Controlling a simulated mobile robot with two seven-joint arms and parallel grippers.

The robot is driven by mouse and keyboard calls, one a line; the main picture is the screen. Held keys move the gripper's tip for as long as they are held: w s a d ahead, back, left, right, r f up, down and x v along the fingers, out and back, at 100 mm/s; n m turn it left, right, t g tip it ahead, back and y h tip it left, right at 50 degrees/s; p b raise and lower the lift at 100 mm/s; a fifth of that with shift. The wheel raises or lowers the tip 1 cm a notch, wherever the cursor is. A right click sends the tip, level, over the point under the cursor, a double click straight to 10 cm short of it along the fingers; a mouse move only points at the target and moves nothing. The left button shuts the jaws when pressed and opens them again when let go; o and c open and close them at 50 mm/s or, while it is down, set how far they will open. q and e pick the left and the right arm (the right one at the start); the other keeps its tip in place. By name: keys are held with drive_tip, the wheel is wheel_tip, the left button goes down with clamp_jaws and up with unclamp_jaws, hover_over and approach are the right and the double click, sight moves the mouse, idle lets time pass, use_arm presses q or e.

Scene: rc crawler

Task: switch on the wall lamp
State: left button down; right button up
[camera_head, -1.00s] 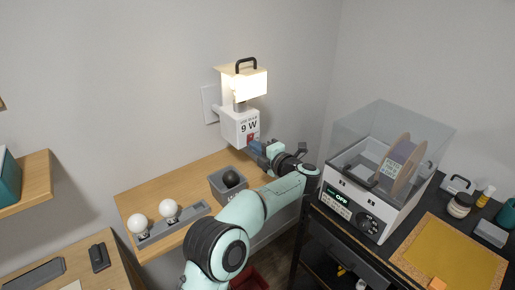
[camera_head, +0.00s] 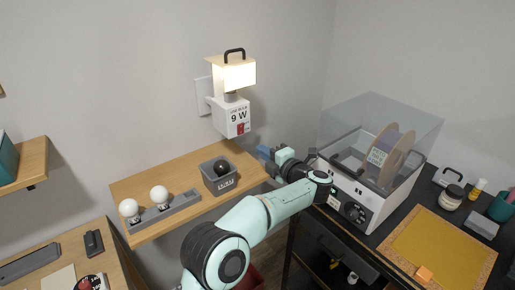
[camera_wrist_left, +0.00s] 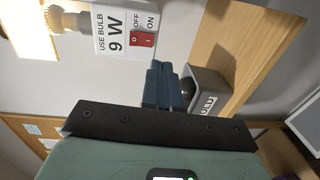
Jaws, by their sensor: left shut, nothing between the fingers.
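The wall lamp (camera_head: 232,116) is mounted on the wall above the wooden shelf, and its shade (camera_head: 236,75) glows brightly. Its white box reads "USE BULB 9 W". A red rocker switch (camera_head: 240,129) is on the box; in the left wrist view the switch (camera_wrist_left: 142,40) sits beside "OFF" and "ON" labels. My left gripper (camera_head: 265,154) is below and to the right of the box, apart from it. Its blue fingers (camera_wrist_left: 162,84) are shut with nothing between them. My right gripper is not in view.
A grey bin (camera_head: 221,184) holding a dark round thing and a grey tray (camera_head: 168,217) with two white bulbs stand on the shelf (camera_head: 150,187). A white machine with a clear cover (camera_head: 345,125) stands right of my left arm. Free air lies before the lamp.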

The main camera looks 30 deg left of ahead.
use_arm(q)
drive_tip(key=v, duration=0.2)
drive_tip(key=f+b+v, duration=0.1)
drive_tip(key=v, duration=0.2)
drive_tip(key=shift+s+f, duration=0.1)
drive_tip(key=shift+s, duration=0.1)
